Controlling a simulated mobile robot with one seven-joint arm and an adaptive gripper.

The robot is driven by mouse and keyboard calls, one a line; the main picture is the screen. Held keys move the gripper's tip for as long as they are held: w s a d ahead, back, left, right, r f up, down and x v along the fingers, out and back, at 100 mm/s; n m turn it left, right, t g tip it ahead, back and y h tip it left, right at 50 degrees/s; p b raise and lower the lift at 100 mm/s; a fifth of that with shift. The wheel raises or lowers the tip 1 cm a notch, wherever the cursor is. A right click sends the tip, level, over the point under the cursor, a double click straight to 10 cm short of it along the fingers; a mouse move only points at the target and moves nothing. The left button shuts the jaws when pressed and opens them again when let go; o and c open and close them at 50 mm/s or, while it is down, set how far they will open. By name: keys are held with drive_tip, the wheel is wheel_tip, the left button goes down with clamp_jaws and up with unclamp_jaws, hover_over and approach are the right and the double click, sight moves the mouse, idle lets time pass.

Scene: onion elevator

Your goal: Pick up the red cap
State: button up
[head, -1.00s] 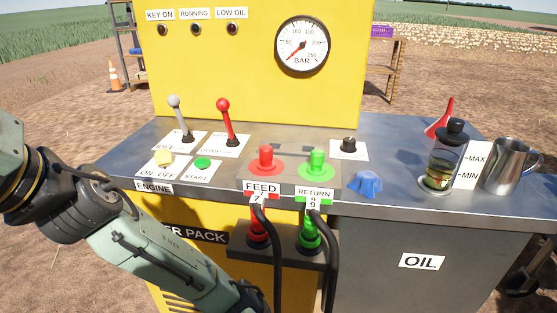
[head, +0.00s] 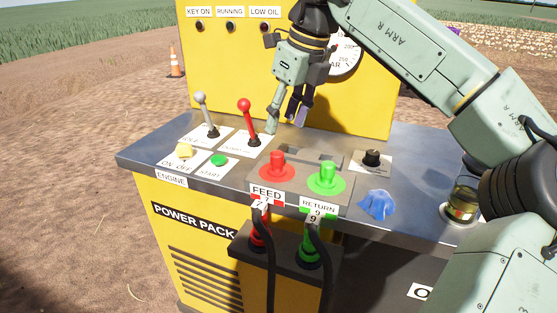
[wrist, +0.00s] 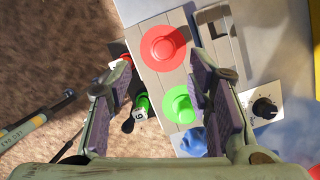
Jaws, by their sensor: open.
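The red cap (head: 277,166) stands upright on the FEED spot of the yellow power pack's top, left of a similar green cap (head: 326,178). My gripper (head: 286,118) is open and empty, fingers pointing down, above and behind the red cap and close to the red-knobbed lever. In the wrist view, the red cap (wrist: 163,48) is seen from above as a round disc, beyond the open fingers (wrist: 160,68) and roughly between their tips. The green cap (wrist: 180,104) lies nearer, partly hidden by the right finger.
A red-knobbed lever (head: 247,120) and a grey lever (head: 206,112) stand left of the gripper. A black knob (head: 371,158) and a crumpled blue cloth (head: 377,204) lie right of the caps. Black hoses (head: 267,260) hang in front.

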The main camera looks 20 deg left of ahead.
sight(277, 153)
drive_tip(key=f, duration=0.2)
drive_tip(key=w+f, duration=0.1)
drive_tip(key=f, duration=0.1)
drive_tip(key=shift+s+a+p+x, duration=0.1)
drive_tip(key=shift+p+x, duration=0.1)
drive_tip(key=shift+x, duration=1.4)
drive_tip(key=shift+s+a+p+x, duration=0.1)
drive_tip(key=shift+s+p+x, duration=0.1)
drive_tip(key=shift+x, duration=1.45)
drive_tip(key=c, duration=1)
drive_tip(key=shift+r, duration=0.1)
drive_tip(key=shift+c, duration=0.2)
drive_tip(key=shift+r, duration=0.45)
drive_tip(key=shift+s+r+b, duration=0.2)
drive_tip(key=shift+r+b, duration=0.1)
drive_tip(key=shift+r, duration=0.3)
drive_tip(key=shift+s+r+b, duration=0.25)
drive_tip(key=shift+r, duration=0.35)
drive_tip(key=s+d+r+b, duration=0.1)
drive_tip(key=s+b, duration=0.2)
drive_tip(key=s, duration=1.2)
drive_tip(key=shift+r, duration=0.3)
